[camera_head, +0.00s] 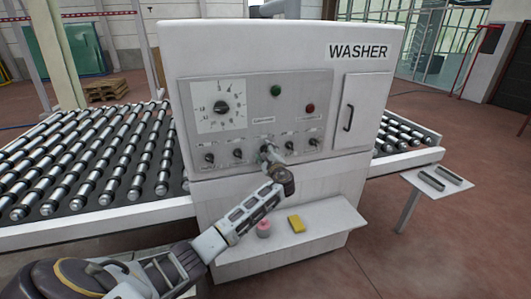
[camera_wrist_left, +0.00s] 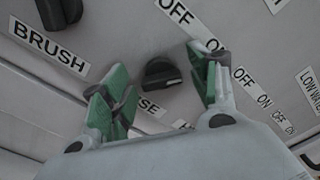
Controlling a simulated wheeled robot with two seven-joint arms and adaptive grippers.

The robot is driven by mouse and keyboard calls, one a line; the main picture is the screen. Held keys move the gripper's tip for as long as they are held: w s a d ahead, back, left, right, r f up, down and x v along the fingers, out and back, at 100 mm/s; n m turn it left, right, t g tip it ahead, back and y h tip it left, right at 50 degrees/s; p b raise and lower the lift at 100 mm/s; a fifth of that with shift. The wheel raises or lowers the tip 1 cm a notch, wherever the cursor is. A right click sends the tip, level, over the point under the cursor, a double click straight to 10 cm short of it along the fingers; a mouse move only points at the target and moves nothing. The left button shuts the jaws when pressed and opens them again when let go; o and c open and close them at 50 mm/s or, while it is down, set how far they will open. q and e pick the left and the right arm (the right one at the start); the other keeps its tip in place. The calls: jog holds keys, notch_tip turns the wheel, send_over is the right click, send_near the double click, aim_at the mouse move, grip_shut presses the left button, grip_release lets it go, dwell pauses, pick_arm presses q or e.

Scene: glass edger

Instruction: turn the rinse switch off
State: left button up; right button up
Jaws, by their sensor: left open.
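The rinse switch (camera_wrist_left: 161,75) is a black rotary knob on the grey washer panel, with a label ending in "SE" partly covered below it. In the left wrist view, the green fingers of my left gripper (camera_wrist_left: 158,66) are open on either side of the knob, with visible gaps. In the head view, my left gripper (camera_head: 269,151) is at the middle of the lower switch row and hides that switch. The knob's exact setting is hard to read. My right gripper is not in view.
The washer cabinet (camera_head: 240,45) has neighbouring switches (camera_head: 238,153) and (camera_head: 289,145), a large dial (camera_head: 221,106), a green button (camera_head: 275,91) and a red button (camera_head: 310,108). A pink item (camera_head: 263,229) and a yellow block (camera_head: 296,223) sit on the shelf below. Roller conveyors (camera_head: 95,160) flank it.

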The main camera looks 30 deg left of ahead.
pick_arm(q)
jog(key=shift+c, duration=0.7)
jog(key=c, duration=0.9)
jog(key=shift+o, duration=0.2)
